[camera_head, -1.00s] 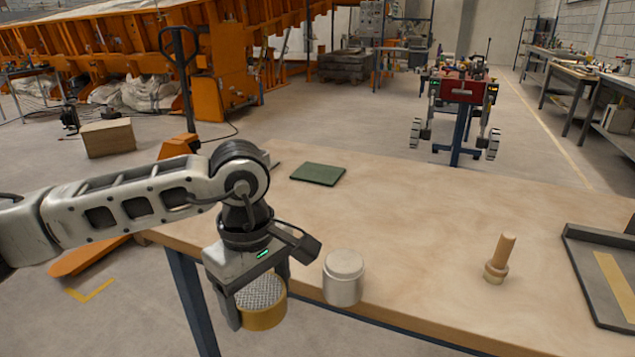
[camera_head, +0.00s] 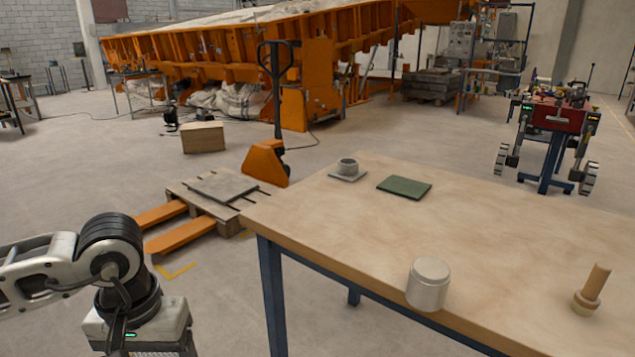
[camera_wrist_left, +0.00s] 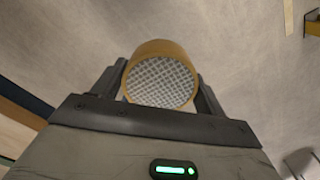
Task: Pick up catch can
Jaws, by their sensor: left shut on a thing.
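A pale grey cylindrical can with a lid (camera_head: 428,285), likely the catch can, stands upright near the table's front edge in the head view. My left gripper (camera_wrist_left: 160,84) is shut on a short brass-yellow cylinder with a mesh face (camera_wrist_left: 161,82), seen between the fingers in the left wrist view. In the head view my left wrist is at the lower left, left of the table and apart from the can. Its fingers and the held cylinder are below the picture there. My right gripper is not in view.
The wooden table (camera_head: 500,235) carries a green pad (camera_head: 404,187), a small grey cup on a plate (camera_head: 347,169) and a wooden-handled tool (camera_head: 592,290). A pallet (camera_head: 215,197) with a grey slab and an orange pallet jack (camera_head: 265,162) stand left of the table.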

